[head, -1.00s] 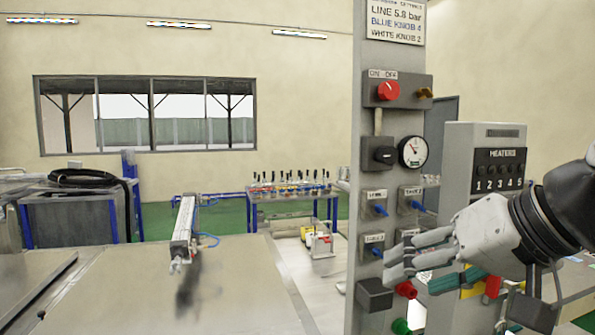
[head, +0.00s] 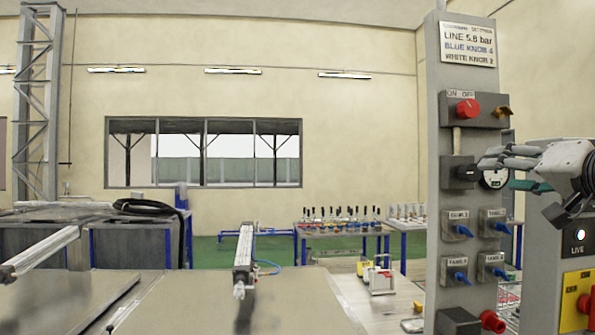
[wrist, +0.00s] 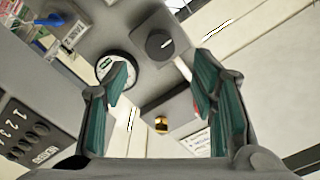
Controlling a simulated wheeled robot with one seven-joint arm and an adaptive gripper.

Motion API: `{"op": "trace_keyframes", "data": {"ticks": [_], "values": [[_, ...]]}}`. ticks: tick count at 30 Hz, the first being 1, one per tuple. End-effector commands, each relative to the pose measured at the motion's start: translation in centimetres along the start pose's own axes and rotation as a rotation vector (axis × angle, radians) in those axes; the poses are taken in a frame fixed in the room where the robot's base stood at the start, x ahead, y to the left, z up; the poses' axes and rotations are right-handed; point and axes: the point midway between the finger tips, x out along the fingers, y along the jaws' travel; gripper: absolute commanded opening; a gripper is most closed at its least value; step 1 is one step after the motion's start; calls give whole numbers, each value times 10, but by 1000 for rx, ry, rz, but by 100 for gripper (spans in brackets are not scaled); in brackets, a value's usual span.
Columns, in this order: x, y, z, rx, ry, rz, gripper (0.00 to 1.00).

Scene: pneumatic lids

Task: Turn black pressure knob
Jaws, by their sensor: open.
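The black knob (head: 467,172) sits on a grey box on the tall grey panel, below the red switch (head: 467,108). In the wrist view the round black knob (wrist: 159,44) with a white mark lies beyond the fingertips, between them in the picture. My gripper (head: 503,172) is open and empty, just right of the knob and in front of the pressure gauge (head: 495,180), partly hiding it. The open fingers also show in the wrist view (wrist: 162,75), with the left finger overlapping the gauge (wrist: 108,67). I see no contact with the knob.
Blue knobs (head: 463,231) are on the panel below, with a red button (head: 492,321) lower down. A brass fitting (wrist: 161,124) shows near the fingers. A yellow-fronted box (head: 577,298) stands at right. The metal table (head: 300,300) is to the left.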

Motion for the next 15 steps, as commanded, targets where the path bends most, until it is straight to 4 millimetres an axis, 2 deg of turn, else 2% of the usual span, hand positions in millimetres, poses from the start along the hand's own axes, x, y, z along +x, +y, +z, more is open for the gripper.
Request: {"op": "trace_keyframes", "data": {"ticks": [6,15], "values": [[44,-1,0,0,-5,-1,52],[80,-1,0,1,-2,-1,52]]}}
